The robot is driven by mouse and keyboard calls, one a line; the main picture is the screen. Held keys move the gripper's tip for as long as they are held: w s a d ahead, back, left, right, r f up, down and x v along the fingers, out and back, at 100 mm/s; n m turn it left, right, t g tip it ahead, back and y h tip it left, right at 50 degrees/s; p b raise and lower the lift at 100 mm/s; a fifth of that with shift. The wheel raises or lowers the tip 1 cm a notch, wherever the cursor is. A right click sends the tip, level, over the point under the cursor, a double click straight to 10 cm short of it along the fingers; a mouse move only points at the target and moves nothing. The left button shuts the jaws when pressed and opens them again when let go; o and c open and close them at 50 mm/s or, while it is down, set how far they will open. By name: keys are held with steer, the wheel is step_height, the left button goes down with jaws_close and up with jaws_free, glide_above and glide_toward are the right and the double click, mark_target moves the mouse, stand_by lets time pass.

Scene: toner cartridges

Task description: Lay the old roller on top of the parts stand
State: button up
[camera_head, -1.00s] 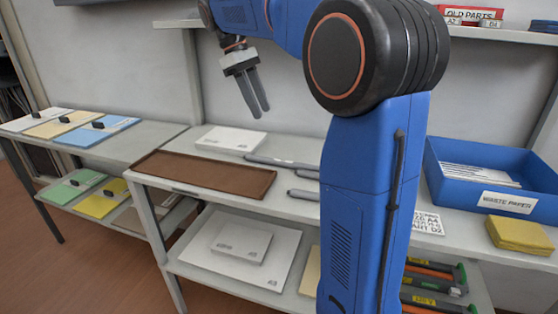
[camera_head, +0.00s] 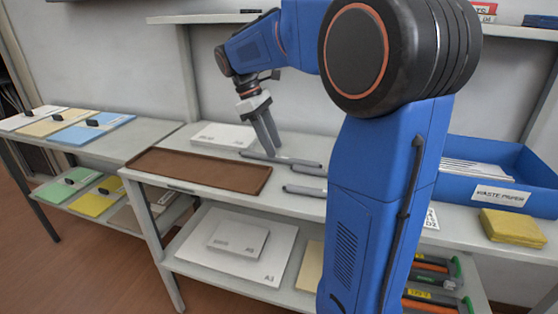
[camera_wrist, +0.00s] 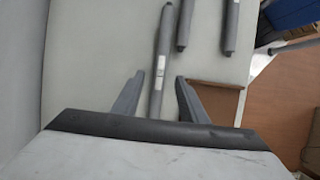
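Several grey rollers lie on the bench behind and right of the brown tray. In the head view the leftmost roller (camera_head: 285,160) is beneath my gripper (camera_head: 267,148), which points down with its fingers close over the roller's left part. In the wrist view one labelled roller (camera_wrist: 162,62) runs lengthwise between the two spread fingers of my gripper (camera_wrist: 160,85), which are apart from it on both sides. Which roller is the old one I cannot tell. A red sign (camera_head: 484,7) is partly cut off on the upper shelf; no other parts stand is recognisable.
The brown tray (camera_head: 140,166) lies left of the rollers; a white box (camera_head: 224,135) stands behind it. A blue waste paper bin (camera_head: 510,180) and a yellow stack (camera_head: 512,226) are at right. My arm hides the bench's middle. The upper shelf (camera_head: 215,18) overhangs the back.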

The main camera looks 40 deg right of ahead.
mark_target(279, 159)
steer(key=shift+x, duration=1.55)
jaws_close()
steer(key=shift+r, duration=0.1)
